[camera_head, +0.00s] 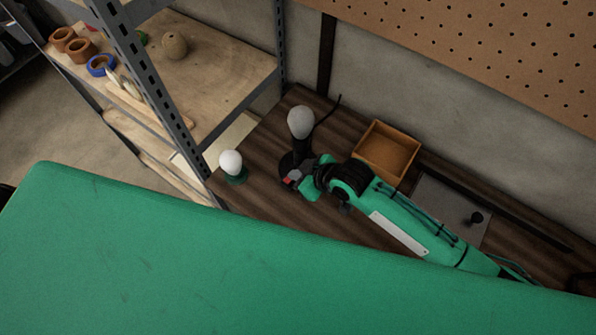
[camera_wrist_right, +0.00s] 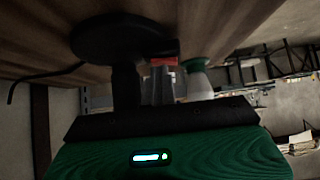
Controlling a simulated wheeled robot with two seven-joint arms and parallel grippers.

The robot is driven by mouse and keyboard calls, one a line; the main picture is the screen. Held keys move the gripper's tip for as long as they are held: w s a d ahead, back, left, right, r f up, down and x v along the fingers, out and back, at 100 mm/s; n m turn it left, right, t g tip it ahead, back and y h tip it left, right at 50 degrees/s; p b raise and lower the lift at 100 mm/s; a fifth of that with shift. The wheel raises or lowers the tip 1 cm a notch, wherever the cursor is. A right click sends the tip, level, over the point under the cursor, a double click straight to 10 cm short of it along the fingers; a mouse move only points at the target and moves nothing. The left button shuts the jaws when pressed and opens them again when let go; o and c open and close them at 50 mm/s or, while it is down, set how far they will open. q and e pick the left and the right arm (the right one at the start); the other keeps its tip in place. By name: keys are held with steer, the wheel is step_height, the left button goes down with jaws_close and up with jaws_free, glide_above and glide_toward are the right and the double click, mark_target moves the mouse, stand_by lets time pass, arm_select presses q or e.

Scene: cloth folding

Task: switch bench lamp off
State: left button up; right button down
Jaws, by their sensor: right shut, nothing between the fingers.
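The bench lamp has a round black base (camera_head: 287,163), a black stem and a grey, unlit-looking bulb (camera_head: 300,121). It stands upright on the dark wooden bench, with a black cord behind it. In the right wrist view its base (camera_wrist_right: 115,38) and stem (camera_wrist_right: 125,88) show; the bulb is hidden. A red switch (camera_wrist_right: 163,61) sits at the base's edge. My right gripper (camera_head: 296,175) is shut and empty, its tips at or very near the switch; contact is unclear. Its fingers (camera_wrist_right: 160,84) show beside the stem. My left gripper is not in view.
A white bulb on a green foot (camera_head: 231,165) stands left of the lamp. An orange-brown open box (camera_head: 387,150) and a grey plate (camera_head: 447,207) lie behind my right arm. A metal-post shelf (camera_head: 215,65) stands at left, a pegboard wall (camera_head: 480,50) behind.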

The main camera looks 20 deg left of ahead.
steer(key=shift+s+f, duration=0.6)
steer(key=shift+f, duration=0.05)
steer(key=shift+r+p, duration=0.2)
steer(key=shift+p, duration=0.1)
steer(key=r+p, duration=0.2)
steer(key=w+r+p, duration=0.1)
steer(key=r, duration=0.2)
steer(key=shift+w+p, duration=0.15)
steer(key=shift+p, duration=0.25)
steer(key=w+b+v, duration=0.1)
steer(key=b+v, duration=0.2)
steer(key=v, duration=0.7)
steer(key=shift+w+d, duration=0.15)
steer(key=shift+d, duration=0.05)
